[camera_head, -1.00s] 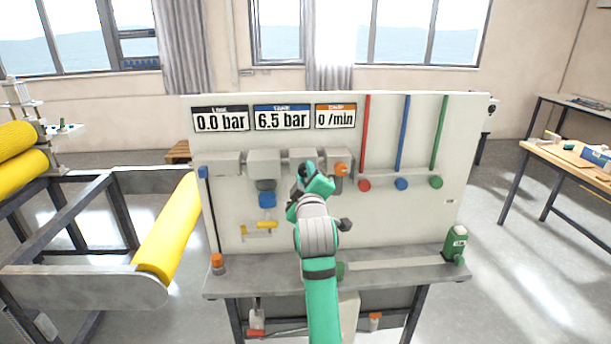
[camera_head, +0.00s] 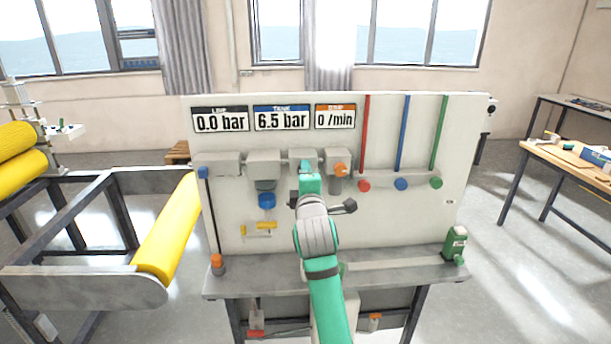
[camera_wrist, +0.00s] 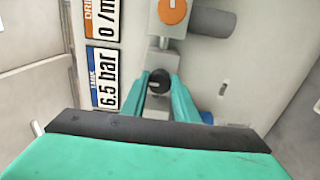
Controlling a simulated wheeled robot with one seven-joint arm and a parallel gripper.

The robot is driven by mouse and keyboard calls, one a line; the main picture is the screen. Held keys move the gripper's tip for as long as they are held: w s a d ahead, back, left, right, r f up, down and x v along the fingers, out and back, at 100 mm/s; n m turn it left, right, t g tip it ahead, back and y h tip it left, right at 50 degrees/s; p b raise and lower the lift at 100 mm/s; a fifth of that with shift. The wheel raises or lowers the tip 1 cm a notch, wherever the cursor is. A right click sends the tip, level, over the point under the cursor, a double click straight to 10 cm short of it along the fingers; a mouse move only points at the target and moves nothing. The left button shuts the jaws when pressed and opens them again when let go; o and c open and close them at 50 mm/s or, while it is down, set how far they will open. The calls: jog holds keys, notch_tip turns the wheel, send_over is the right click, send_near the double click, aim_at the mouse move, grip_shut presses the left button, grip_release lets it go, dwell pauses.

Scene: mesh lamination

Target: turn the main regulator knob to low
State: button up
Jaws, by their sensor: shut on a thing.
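A light panel (camera_head: 400,215) stands on a bench, with a row of grey housings along it. My gripper (camera_head: 309,168) is at the third housing from the left and hides its front in the head view. In the wrist view, the two green fingers (camera_wrist: 160,88) are shut on a small black knob (camera_wrist: 158,81), one on each side of it. I cannot read any marking on the knob or its setting. The LINE display (camera_head: 220,119) reads 0.0 bar, the TANK display (camera_head: 282,118) 6.5 bar and the DRIP display (camera_head: 335,117) 0 /min.
An orange knob (camera_head: 341,169) is close to the right of my gripper. A blue knob (camera_head: 267,201) and a yellow handle (camera_head: 259,229) are at lower left. Red, blue and green tubes rise at right. A green bottle (camera_head: 455,245) stands on the bench.

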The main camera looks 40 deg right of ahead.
jog(key=shift+f, duration=0.15)
jog(key=o, duration=1.1)
jog(key=shift+c, duration=0.2)
jog(key=v, duration=1)
jog(key=shift+s+a, duration=0.25)
